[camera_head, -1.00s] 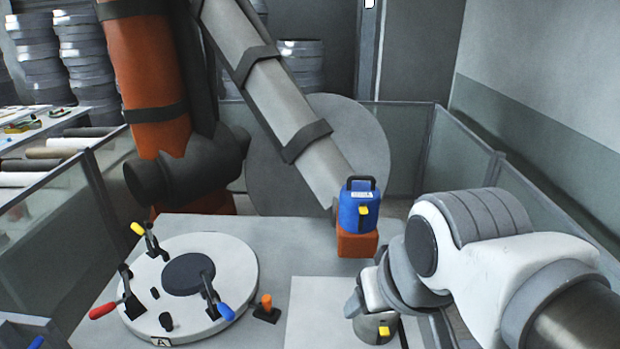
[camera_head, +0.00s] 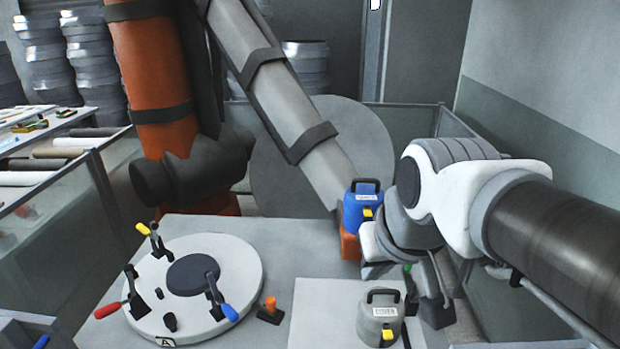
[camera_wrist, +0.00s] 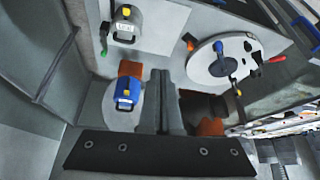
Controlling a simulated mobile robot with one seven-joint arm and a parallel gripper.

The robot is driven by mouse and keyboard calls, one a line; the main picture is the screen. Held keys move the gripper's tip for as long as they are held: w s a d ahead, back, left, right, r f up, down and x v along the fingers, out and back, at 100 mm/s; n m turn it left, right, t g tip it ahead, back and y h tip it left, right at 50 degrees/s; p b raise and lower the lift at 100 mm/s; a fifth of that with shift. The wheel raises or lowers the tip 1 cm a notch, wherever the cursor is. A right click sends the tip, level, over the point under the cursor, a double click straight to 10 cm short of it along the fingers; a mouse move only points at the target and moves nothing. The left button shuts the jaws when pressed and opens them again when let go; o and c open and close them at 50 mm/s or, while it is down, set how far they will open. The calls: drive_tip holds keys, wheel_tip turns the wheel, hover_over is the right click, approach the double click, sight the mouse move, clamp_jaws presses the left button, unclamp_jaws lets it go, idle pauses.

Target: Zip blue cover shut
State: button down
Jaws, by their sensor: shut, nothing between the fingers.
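The blue cover (camera_head: 360,205) has a black handle on top, a pale label and a yellow tab (camera_head: 367,213) on its side. It stands over an orange block (camera_head: 350,245) at the end of the large grey arm. In the wrist view the blue cover (camera_wrist: 127,94) is left of my gripper (camera_wrist: 162,76), whose fingers are together and empty. In the head view my wrist is just right of the cover and hides part of the orange block; the fingertips are not clear there. I cannot tell whether the zip is open.
A grey cover (camera_head: 379,315) with a black handle and yellow tab stands on a white board (camera_head: 318,310). A green-tipped black clamp (camera_wrist: 104,40) is beside it. A round white fixture (camera_head: 240,262) with coloured clamps and a small orange-topped piece (camera_head: 270,308) are to the left. Glass panels enclose the area.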

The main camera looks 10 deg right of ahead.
drive_tip(key=w+d+r, duration=0.2)
drive_tip(key=w, duration=0.7)
drive_tip(key=m+h+p, duration=0.1)
drive_tip(key=m+p, duration=0.1)
drive_tip(key=p, duration=0.1)
approach(368, 213)
drive_tip(key=shift+w+r+g, duration=0.15)
drive_tip(key=shift+w+g, duration=0.15)
drive_tip(key=shift+w, duration=0.05)
drive_tip(key=shift+b+x, duration=0.9)
drive_tip(key=shift+x, duration=2.6)
